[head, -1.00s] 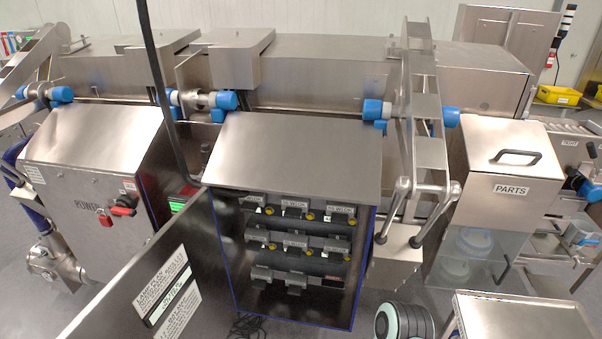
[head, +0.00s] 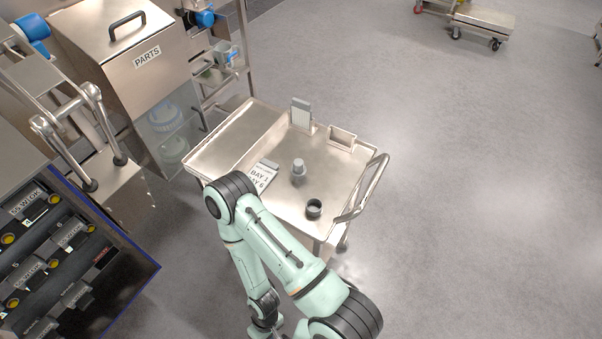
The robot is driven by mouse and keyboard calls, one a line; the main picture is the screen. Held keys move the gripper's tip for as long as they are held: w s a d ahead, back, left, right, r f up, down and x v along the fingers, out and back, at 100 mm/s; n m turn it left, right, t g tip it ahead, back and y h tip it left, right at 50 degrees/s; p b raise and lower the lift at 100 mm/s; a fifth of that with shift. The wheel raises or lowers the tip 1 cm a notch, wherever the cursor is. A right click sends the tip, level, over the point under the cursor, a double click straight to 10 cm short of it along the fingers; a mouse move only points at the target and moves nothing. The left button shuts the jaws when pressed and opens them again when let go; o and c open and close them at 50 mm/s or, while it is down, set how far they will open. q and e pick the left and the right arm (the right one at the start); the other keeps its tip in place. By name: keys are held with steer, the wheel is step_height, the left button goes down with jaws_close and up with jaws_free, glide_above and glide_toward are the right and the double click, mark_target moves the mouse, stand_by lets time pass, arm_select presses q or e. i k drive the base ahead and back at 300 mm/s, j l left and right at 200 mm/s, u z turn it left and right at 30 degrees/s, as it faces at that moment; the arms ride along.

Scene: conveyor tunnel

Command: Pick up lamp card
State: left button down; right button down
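A white card printed "BAY 1" and "BAY 6" (head: 261,177) lies at the left side of the steel cart's tray (head: 325,182); I cannot tell for sure that it is the lamp card. A pale upright block or holder (head: 301,113) stands at the tray's back edge. One mint-green arm of mine, apparently the right, rises from the bottom, bends near the cart's front left corner and runs back down. Its wrist is at the bottom edge and no fingers show. My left arm is out of view.
A small grey cylinder (head: 298,168) and a dark ring-shaped cup (head: 314,208) are on the tray. The cart's handle (head: 362,190) is on the right. A PARTS bin (head: 140,60) and an open cabinet (head: 60,250) stand at left.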

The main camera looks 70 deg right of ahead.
mark_target(261, 173)
steer(key=z, duration=2)
steer(key=j, duration=0.25)
steer(key=i+j+z, duration=0.1)
steer(key=j+z, duration=0.6)
steer(key=i+l, duration=0.05)
